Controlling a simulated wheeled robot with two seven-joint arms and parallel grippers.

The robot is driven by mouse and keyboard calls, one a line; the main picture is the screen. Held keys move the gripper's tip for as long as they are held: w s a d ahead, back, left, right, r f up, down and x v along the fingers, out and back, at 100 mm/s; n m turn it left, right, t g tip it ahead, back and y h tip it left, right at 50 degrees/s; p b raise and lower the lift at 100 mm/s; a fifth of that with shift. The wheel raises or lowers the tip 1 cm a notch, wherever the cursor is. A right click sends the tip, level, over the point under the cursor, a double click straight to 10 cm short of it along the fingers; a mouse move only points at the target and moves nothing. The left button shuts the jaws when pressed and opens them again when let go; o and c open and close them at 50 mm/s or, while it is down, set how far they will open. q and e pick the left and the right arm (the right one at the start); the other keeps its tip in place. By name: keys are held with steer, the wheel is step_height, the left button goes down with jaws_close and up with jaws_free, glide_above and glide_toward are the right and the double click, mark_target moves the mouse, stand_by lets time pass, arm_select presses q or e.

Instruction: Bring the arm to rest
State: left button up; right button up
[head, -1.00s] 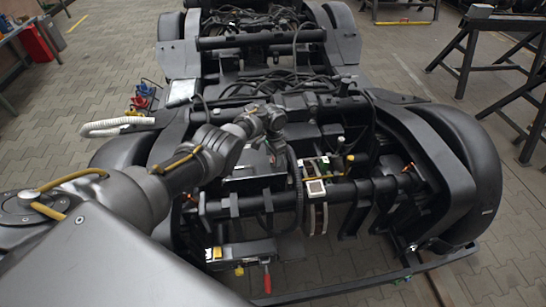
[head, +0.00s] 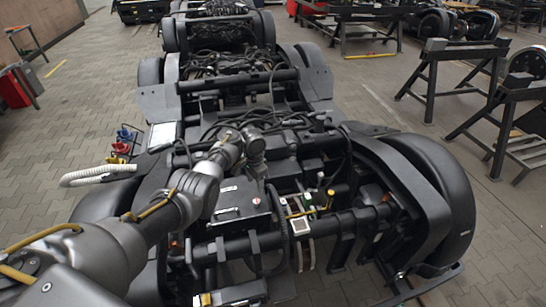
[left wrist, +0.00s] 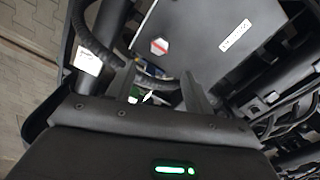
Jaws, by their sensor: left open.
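The same box (head: 238,200) shows below the wrist in the head view. My right gripper is not in view.
Black trestles (head: 435,85) stand at the right on the paved floor. A white corrugated hose (head: 97,175) and red and blue connectors (head: 124,140) sit at the bogie's left side. A red bin (head: 14,88) is at the far left. Open floor lies left of the bogie.

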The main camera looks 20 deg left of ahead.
arm_select(q)
steer(key=s+d+f+n+t+y, duration=0.1)
steer(key=s+f, duration=0.4)
steer(key=s, duration=0.4)
steer(key=s+d+f+n+t+y, duration=0.1)
steer(key=s+f, duration=0.4)
steer(key=s, duration=0.4)
steer(key=s+d+r+n+t+h, duration=0.1)
steer(key=s+d+r, duration=0.15)
steer(key=s, duration=0.55)
steer(key=s+d+r, duration=0.2)
steer(key=s+r, duration=0.2)
steer(key=s, duration=0.4)
steer(key=s+d+r+n+t+h, duration=0.15)
steer(key=s+r, duration=0.25)
steer(key=s, duration=0.4)
step_height(320, 180, down, 28)
steer(key=s+g, duration=0.2)
steer(key=s+a+f+g, duration=0.1)
steer(key=s+a+f, duration=0.1)
steer(key=s+f, duration=1.2)
steer(key=shift+s+a+m, duration=0.35)
steer(key=shift+s+a, duration=0.05)
steer(key=shift+s, duration=0.5)
